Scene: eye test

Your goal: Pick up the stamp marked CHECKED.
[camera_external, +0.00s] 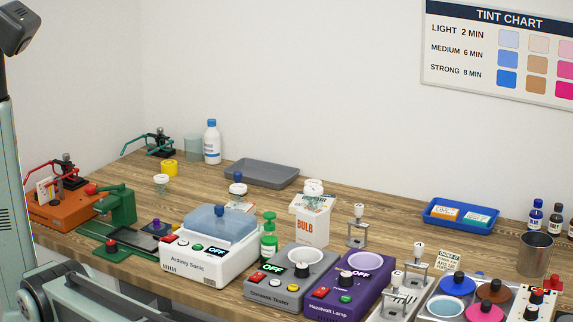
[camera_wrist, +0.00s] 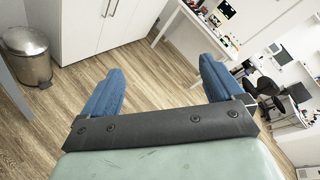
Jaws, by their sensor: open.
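No lettering reading CHECKED is legible in either view, so I cannot tell which thing is that stamp. My gripper (camera_wrist: 162,70) shows only in the wrist view. Its two blue fingers are wide apart with nothing between them, over wood-look floor, away from the bench top.
The wooden bench (camera_external: 345,193) is crowded along its front with a white cleaner (camera_external: 205,265), a grey tester (camera_external: 270,291) and a purple lamp (camera_external: 335,301). A grey tray (camera_external: 262,172) and a blue tray (camera_external: 432,222) stand behind. A steel bin (camera_wrist: 28,60) stands on the floor.

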